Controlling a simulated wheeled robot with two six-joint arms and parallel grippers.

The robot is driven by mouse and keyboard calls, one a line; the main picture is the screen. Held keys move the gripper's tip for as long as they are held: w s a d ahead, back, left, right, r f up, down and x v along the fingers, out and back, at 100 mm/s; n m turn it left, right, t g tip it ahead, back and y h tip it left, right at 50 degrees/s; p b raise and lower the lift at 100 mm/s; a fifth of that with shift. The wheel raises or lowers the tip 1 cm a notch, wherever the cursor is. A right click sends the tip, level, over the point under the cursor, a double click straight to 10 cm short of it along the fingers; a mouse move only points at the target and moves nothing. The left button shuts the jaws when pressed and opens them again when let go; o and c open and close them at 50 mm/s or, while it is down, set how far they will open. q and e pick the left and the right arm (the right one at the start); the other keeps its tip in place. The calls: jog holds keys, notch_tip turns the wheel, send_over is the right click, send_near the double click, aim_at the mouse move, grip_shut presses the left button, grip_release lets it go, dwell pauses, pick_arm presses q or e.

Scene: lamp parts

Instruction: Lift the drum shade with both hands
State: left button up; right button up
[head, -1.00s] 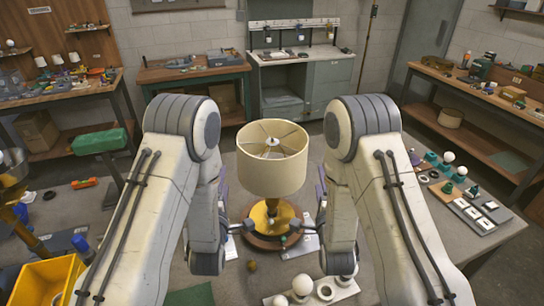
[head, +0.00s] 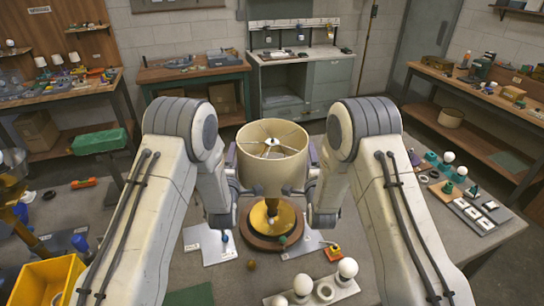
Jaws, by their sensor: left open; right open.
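The cream drum shade (head: 272,168) sits upright on a brass lamp base (head: 258,218) with a round wooden foot (head: 286,240), in the middle of the bench between my arms. Its open top shows a spoked metal ring. My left gripper (head: 233,185) is open at the shade's left side. My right gripper (head: 310,185) is open at its right side. Both grippers are partly hidden by my own wrists, so I cannot tell whether the fingers touch the shade.
White plates (head: 208,246) lie beside the lamp foot. White bulbs (head: 347,268) stand on a tray in front. A yellow bin (head: 48,285) is at front left. Switches and small parts (head: 475,215) lie at the right. A green-topped stand (head: 100,142) is at the left.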

pick_arm(q)
jog(key=shift+d, duration=0.55)
pick_arm(e)
jog(key=shift+a, duration=0.6)
